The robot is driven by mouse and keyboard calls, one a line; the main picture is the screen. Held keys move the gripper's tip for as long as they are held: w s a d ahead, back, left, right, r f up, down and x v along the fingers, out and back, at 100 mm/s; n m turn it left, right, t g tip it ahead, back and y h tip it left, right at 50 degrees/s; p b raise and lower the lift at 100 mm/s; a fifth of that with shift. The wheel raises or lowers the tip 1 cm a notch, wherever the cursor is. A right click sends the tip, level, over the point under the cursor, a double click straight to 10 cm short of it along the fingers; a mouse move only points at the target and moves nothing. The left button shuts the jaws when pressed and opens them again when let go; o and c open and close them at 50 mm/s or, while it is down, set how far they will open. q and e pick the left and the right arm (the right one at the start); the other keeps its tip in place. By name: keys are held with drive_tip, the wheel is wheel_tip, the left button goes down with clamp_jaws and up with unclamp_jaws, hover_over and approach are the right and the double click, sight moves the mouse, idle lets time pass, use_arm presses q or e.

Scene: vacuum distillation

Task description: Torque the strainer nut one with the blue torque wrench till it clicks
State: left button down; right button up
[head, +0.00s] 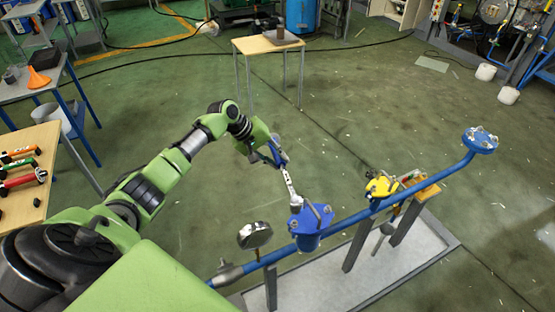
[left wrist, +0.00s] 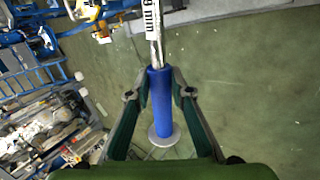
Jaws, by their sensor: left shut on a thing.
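My left gripper (head: 272,153) is shut on the blue handle of the torque wrench (head: 290,187), out over the floor behind the pipe. In the left wrist view the blue handle (left wrist: 158,105) lies between the two fingers of the left gripper (left wrist: 160,93), and the metal shaft with a white size label runs away at the top. In the head view the shaft slants down to the blue strainer (head: 309,222), and its lower end meets the back left of the strainer's top flange. The nut there is hidden or too small to see, so seating cannot be told. My right gripper is not in view.
A blue pipe (head: 345,224) runs from the strainer to a bolted flange (head: 481,140) at right. A yellow valve (head: 381,187) and a round gauge (head: 254,235) stand along it. A table (head: 30,205) with several coloured tools is at left.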

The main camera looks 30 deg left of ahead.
use_arm(q)
drive_tip(key=shift+w+r, duration=0.1)
drive_tip(key=shift+r, duration=0.05)
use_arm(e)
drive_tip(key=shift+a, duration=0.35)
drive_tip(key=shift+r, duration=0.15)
